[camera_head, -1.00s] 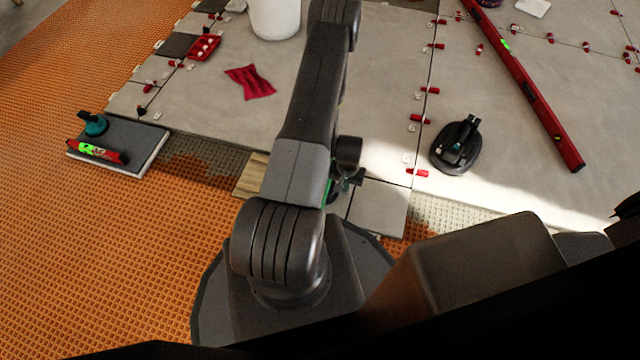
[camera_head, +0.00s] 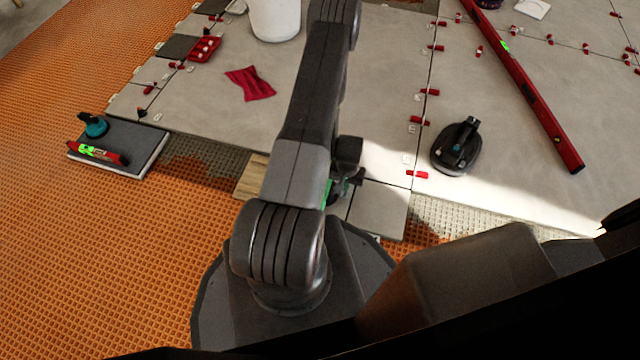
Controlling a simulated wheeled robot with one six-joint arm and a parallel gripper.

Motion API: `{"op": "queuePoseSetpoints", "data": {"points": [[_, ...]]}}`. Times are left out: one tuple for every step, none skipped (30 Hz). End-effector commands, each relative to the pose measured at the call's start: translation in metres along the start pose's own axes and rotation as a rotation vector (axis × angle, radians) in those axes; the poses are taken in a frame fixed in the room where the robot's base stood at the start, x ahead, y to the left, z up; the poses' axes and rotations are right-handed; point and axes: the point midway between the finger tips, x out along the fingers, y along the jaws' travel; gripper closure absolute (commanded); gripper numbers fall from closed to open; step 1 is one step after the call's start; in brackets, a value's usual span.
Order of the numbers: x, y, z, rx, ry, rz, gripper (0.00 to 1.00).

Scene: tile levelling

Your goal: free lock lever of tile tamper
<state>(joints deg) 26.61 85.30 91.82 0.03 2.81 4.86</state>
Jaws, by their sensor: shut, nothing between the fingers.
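The black tile tamper (camera_head: 457,148) stands on the large pale tiles right of my arm. It has an oval base and a raised handle. Its lock lever is too small to tell apart. My gripper (camera_head: 350,183) is low beside my forearm, over the small pale tile at the front edge of the tiling. It is mostly hidden by my arm links. The part that shows is dark, with a bit of green beside it. It is shut and empty, well left of the tamper and apart from it.
A long red level (camera_head: 530,90) lies right of the tamper. Red levelling clips (camera_head: 417,175) line the joints. A white bucket (camera_head: 275,18), a red cloth (camera_head: 250,84) and a red clip tray (camera_head: 204,48) lie left. A loose tile (camera_head: 140,155) bears a teal-handled tool (camera_head: 94,126) and a small level (camera_head: 97,153).

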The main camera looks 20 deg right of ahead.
Motion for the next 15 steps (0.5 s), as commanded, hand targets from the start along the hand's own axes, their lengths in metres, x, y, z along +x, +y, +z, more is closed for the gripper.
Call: {"op": "queuePoseSetpoints", "data": {"points": [[-0.007,0.0,0.0,0.0,0.0,0.0,1.0],[-0.009,0.0,0.0,0.0,0.0,0.0,1.0],[-0.013,0.0,0.0,0.0,0.0,0.0,1.0],[-0.015,0.0,0.0,0.0,0.0,0.0,1.0],[-0.017,0.0,0.0,0.0,-0.001,0.0,1.0],[-0.021,0.0,0.0,0.0,-0.001,0.0,1.0],[-0.023,0.0,0.0,0.0,0.0,0.0,1.0],[-0.025,0.0,0.0,0.0,0.0,0.0,1.0],[-0.029,0.0,0.0,0.0,0.0,0.0,1.0],[-0.031,0.0,0.0,0.0,0.0,0.0,1.0],[-0.033,0.0,0.0,0.0,0.0,0.0,1.0],[-0.036,0.0,0.0,0.0,0.0,0.0,1.0],[-0.039,0.0,0.0,0.0,0.0,0.0,1.0],[-0.041,0.0,0.0,0.0,0.0,0.0,1.0],[-0.044,0.0,0.0,0.0,-0.001,0.0,1.0]]}}
